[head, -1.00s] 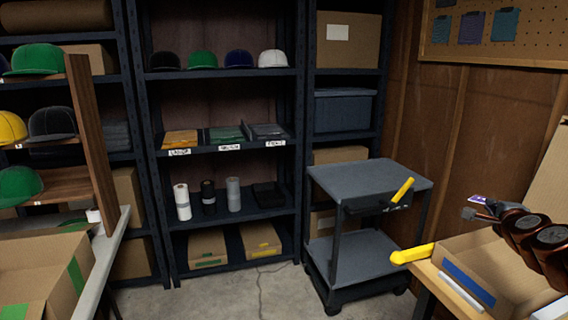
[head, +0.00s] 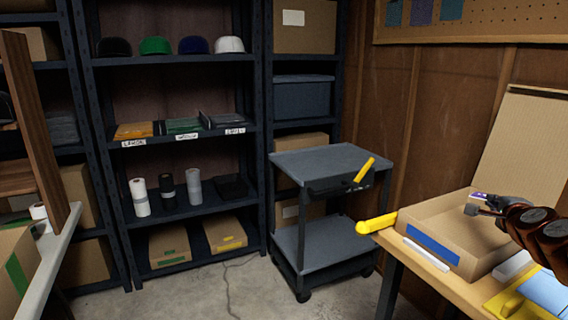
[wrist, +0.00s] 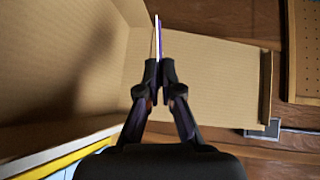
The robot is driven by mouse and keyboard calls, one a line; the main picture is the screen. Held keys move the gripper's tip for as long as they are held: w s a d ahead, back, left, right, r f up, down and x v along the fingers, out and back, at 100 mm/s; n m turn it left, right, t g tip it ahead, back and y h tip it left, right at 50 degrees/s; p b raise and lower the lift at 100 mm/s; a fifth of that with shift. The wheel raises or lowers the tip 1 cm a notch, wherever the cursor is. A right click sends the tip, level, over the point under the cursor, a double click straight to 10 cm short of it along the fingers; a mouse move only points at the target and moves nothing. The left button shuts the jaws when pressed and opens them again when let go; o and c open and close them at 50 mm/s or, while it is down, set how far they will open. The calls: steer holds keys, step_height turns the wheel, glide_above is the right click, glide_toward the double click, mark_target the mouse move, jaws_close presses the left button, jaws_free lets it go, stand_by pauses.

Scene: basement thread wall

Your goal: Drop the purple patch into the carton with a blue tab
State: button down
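The purple patch (head: 480,197) is held at the tip of my gripper (head: 476,208). In the wrist view the patch (wrist: 157,38) shows edge-on as a thin purple and white strip between the shut fingers (wrist: 160,72). The open cardboard carton (head: 470,252) with a blue tab (head: 433,245) on its front wall stands on the wooden bench at right. My gripper and the patch appear over this carton's opening in the head view; their exact height above it is hard to tell. Cardboard walls (wrist: 195,75) surround the fingers in the wrist view.
A carton with a green tab (head: 15,275) is at the left edge. A grey cart (head: 325,165) stands left of the bench (head: 432,280). A yellow-handled tool (head: 376,224) lies at the bench's left corner. A white strip (head: 427,255) lies before the carton, and yellow and blue items (head: 545,292) sit nearby.

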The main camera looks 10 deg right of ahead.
step_height(320, 180, down, 2)
steer(key=shift+f+b, duration=0.1)
steer(key=shift+b, duration=0.4)
steer(key=c, duration=1.2)
jaws_free()
steer(key=shift+c, duration=0.2)
steer(key=v, duration=0.7)
steer(key=shift+s, duration=0.15)
